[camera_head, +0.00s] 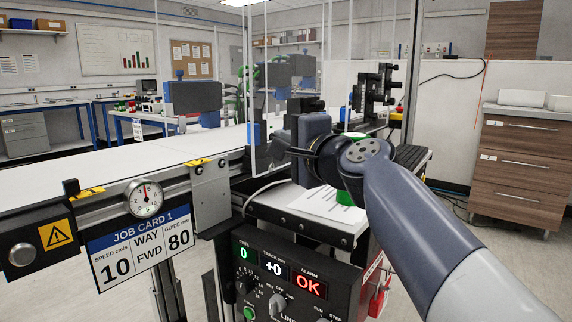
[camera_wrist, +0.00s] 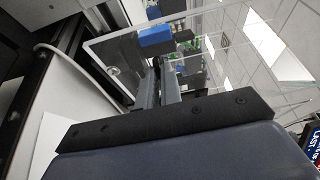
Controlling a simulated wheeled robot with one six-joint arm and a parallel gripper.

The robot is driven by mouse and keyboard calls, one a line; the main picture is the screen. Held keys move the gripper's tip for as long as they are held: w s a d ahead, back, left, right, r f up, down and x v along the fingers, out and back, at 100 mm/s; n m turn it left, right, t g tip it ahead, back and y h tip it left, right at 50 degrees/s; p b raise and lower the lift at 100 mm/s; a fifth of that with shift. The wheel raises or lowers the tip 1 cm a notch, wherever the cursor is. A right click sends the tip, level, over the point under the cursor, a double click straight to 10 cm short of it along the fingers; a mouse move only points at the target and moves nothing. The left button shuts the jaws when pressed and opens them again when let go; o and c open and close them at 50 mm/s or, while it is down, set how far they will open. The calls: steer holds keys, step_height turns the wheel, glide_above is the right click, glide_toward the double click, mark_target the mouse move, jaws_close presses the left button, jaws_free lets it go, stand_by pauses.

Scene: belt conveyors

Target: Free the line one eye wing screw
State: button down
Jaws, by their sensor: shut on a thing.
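My gripper (camera_wrist: 159,78) shows in the wrist view with its two grey fingers close together. They are shut on a small dark piece (camera_wrist: 157,63) at their tips, by the edge of a clear guard panel. The piece is mostly hidden between the fingers; I take it for the wing screw but cannot make out its wings. The line one eye itself cannot be clearly told in either view.
A clear guard panel (camera_head: 273,75) stands close beside my wrist. The white belt (camera_head: 125,162) runs along the left, with a dial gauge (camera_head: 145,197) and job card (camera_head: 141,245) in front. The control box (camera_head: 290,285) reads 0, +0 and OK. A paper sheet (camera_head: 325,203) lies below my wrist.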

steer(key=shift+f+n+b, duration=0.15)
steer(key=shift+n+b, duration=0.35)
steer(key=shift+b, duration=0.5)
steer(key=shift+r, duration=0.25)
steer(key=c, duration=1.6)
jaws_free()
steer(key=shift+w+f, duration=0.15)
steer(key=shift+b, duration=0.3)
